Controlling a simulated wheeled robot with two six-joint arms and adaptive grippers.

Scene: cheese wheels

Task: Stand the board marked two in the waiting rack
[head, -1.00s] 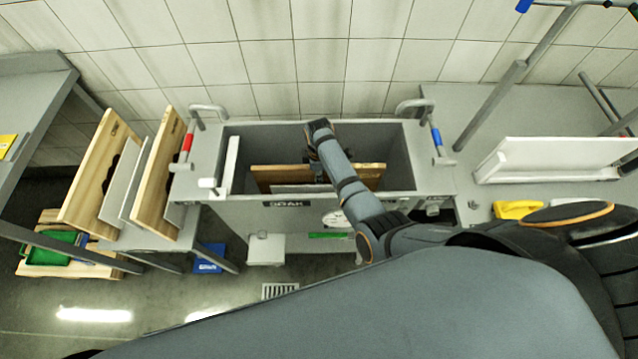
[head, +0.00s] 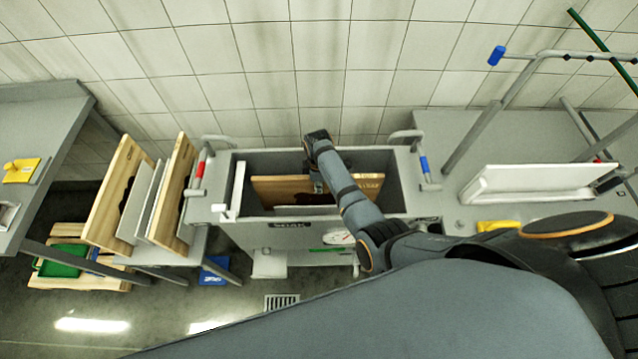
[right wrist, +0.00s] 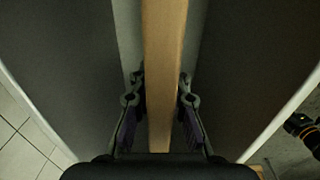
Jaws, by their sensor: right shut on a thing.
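A wooden board (head: 278,188) stands upright in the grey tank labelled SOAK (head: 405,180), partly below its rim. A dark mark or slot shows on its face; I cannot read a number. My right gripper (head: 318,184) reaches into the tank from above, its fingertips largely hidden in the head view. In the right wrist view, its fingers (right wrist: 160,95) are shut on the board's edge (right wrist: 165,60), one on each side. Several wooden and pale boards stand upright on a stand (head: 150,252) left of the tank; no rack label is readable. My left gripper is out of view.
A thin white panel (head: 238,188) stands at the tank's left end. Handles with red (head: 201,165) and blue (head: 424,165) grips flank the tank. A white tray (head: 535,182) sits on the right counter. A tiled wall is close behind. A green bin (head: 65,260) is low left.

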